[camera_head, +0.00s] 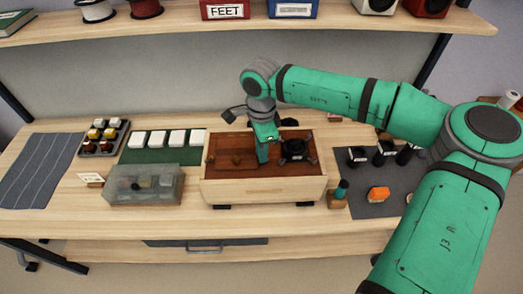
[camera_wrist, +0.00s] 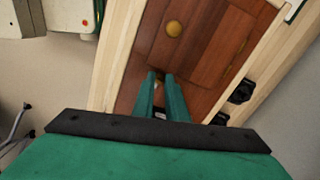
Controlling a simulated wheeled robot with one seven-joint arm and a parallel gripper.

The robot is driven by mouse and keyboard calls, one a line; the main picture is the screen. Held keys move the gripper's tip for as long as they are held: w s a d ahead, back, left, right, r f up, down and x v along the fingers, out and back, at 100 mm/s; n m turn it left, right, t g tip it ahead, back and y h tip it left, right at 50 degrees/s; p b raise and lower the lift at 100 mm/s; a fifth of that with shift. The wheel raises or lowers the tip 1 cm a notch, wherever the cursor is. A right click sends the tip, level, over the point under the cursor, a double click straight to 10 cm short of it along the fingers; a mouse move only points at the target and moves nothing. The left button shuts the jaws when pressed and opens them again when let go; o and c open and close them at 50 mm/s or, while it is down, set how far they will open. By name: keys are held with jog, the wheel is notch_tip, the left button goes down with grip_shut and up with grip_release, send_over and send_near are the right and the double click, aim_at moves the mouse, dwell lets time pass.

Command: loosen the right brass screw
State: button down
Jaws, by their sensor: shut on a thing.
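A pale wooden cabinet (camera_head: 262,190) lies on the bench with its red-brown panel (camera_head: 222,146) facing up. My gripper (camera_head: 262,160) points down onto the panel, right of its middle. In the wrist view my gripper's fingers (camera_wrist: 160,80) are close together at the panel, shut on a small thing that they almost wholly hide. Its place fits the right brass screw. A brass piece (camera_head: 237,161) also shows left of my gripper in the head view.
A black round part (camera_head: 295,150) sits on the panel close to the right of my gripper. A clear lidded box (camera_head: 145,185) stands left of the cabinet.

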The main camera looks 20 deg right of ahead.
jog(key=shift+d+n, duration=0.1)
jog(key=shift+n, duration=0.7)
jog(key=c, duration=1.8)
grip_release()
jog(key=shift+o, duration=0.2)
notch_tip(320, 180, up, 11)
